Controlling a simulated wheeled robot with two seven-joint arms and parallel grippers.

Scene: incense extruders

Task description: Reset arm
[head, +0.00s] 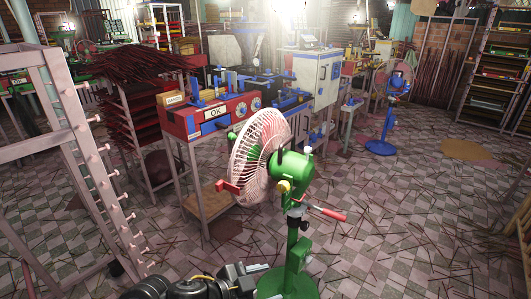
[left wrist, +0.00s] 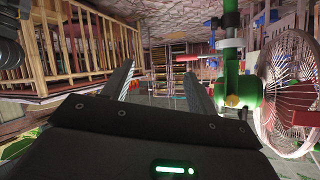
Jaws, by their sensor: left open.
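My left gripper (left wrist: 157,88) is open in the left wrist view, with its two fingers spread and nothing between them. In the head view my left arm shows at the bottom edge, with its gripper end (head: 257,268) close to the green fan's stand. I cannot tell whether it touches the stand. The green pedestal fan (head: 293,180) stands upright in the middle of the head view, with a white cage and red parts. The fan also shows at the right of the left wrist view (left wrist: 231,95), appearing upside down. My right gripper is in neither view.
A red machine table (head: 210,125) stands behind the fan. A wooden rack with pegs (head: 90,165) stands at left, beside a shelf heaped with dark red sticks (head: 125,65). A blue fan (head: 385,125) stands farther back. Sticks litter the checkered floor (head: 400,215), otherwise open at right.

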